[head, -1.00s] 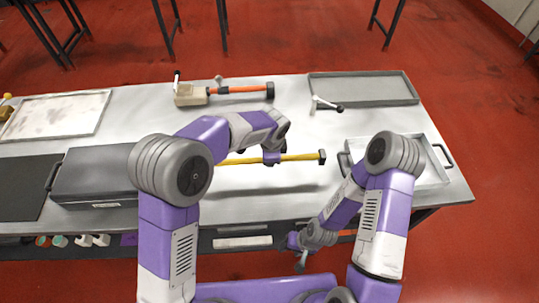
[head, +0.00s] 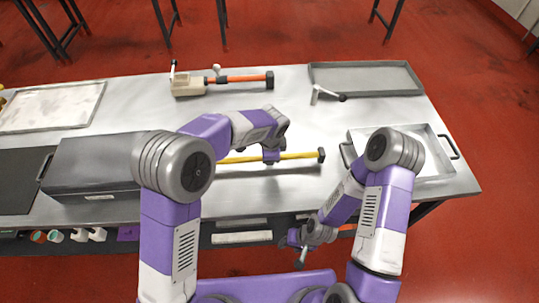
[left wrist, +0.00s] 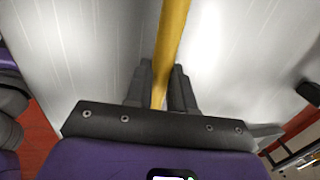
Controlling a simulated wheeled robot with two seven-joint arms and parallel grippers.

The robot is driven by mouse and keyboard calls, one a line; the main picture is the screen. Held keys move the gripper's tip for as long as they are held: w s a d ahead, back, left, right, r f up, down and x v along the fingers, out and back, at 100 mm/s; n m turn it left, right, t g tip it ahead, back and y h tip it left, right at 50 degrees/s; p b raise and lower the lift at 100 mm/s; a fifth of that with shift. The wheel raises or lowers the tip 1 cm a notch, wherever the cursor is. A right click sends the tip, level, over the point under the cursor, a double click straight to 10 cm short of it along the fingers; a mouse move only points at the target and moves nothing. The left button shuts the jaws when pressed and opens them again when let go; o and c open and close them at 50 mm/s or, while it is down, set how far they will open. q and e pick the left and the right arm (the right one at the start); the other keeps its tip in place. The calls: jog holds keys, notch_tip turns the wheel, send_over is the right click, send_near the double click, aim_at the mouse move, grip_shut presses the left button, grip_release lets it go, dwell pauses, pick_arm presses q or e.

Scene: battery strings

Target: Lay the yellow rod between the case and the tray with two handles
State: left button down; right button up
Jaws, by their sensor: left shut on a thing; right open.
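The yellow rod (head: 296,156) has a dark end cap at its right end and lies roughly left to right, between the grey case (head: 92,165) and the tray with two handles (head: 437,170). My left gripper (head: 271,158) is shut on the rod. In the left wrist view the rod (left wrist: 172,40) runs between the two dark fingers (left wrist: 161,92). A shadow on the table suggests the rod is a little above it. My left arm hides the rod's left end. My right gripper (head: 301,258) is open and empty, low in front of the table's front edge.
A tool with an orange handle (head: 235,79) lies at the back of the table, beside a small crank-like tool (head: 328,96) and a grey tray (head: 365,80). A whitish tray (head: 50,107) is at the far left. The table's middle (head: 255,205) is clear.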

pick_arm(q)
jog(key=shift+f+b, duration=0.3)
jog(key=shift+f, duration=0.15)
jog(key=c, duration=0.9)
grip_release()
notch_tip(320, 180, up, 7)
jog(key=s+p, duration=0.1)
jog(key=p, duration=0.1)
jog(key=shift+s+r, duration=0.2)
jog(key=shift+s, duration=0.05)
